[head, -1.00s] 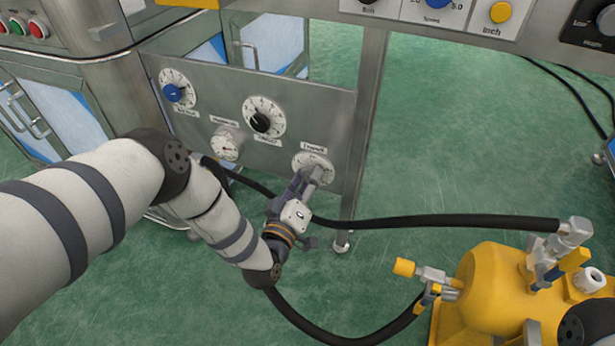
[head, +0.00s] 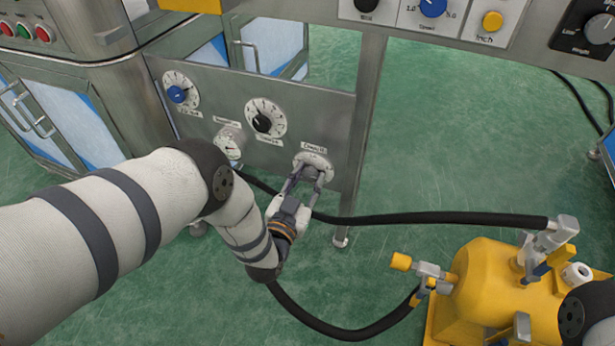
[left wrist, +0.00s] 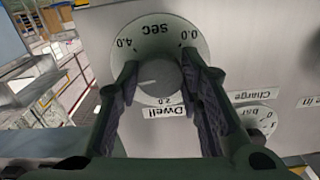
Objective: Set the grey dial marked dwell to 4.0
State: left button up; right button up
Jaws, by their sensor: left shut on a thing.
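The grey dwell dial (head: 311,172) is at the right end of the metal panel in the head view. In the left wrist view its grey knob (left wrist: 156,78) sits on a round white scale marked 0.0, 2.0, 4.0 and sec, which appears turned upside down. A pale line on the knob points left and slightly down, between 2.0 and 4.0. My left gripper (head: 303,184) is shut on this knob, with one finger (left wrist: 127,85) on each side of it. My right gripper is not in view.
A black hose (head: 430,220) runs below the dwell dial to a yellow machine (head: 485,280). A metal post (head: 361,130) stands just right of the dial.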

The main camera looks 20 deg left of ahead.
pick_arm(q)
jog(key=m, duration=0.5)
jog(key=shift+m, duration=2.6)
jog(key=shift+a, duration=0.1)
jog(key=o, duration=1.2)
jog(key=shift+c, duration=0.2)
jog(key=s, duration=1.2)
jog(key=shift+a, duration=0.15)
